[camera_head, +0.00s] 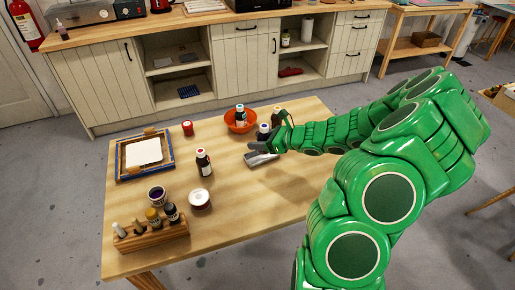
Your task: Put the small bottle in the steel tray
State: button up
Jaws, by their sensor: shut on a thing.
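My gripper (268,140) is at the far right part of the wooden table, over the steel tray (262,160). It is shut on a small dark bottle with a pale cap (263,130), which looks upright. The gripper hides part of the bottle. The steel tray is a small grey metal tray lying just below and in front of the gripper; my gripper and arm cover part of it. I cannot tell whether the bottle's base touches the tray.
Another dark bottle (277,117) stands close behind my gripper. The table's front right is clear.

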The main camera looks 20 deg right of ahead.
jog(key=shift+w+d+f, duration=0.15)
jog(key=shift+w+f, duration=0.7)
jog(key=shift+f, duration=0.2)
jog(key=shift+w+d+f, duration=0.15)
jog(key=shift+w+f, duration=0.65)
jog(key=shift+f, duration=0.2)
jog(key=shift+w+f, duration=0.1)
jog(key=shift+f, duration=1.5)
jog(key=shift+f, duration=0.15)
jog(key=o, duration=1.1)
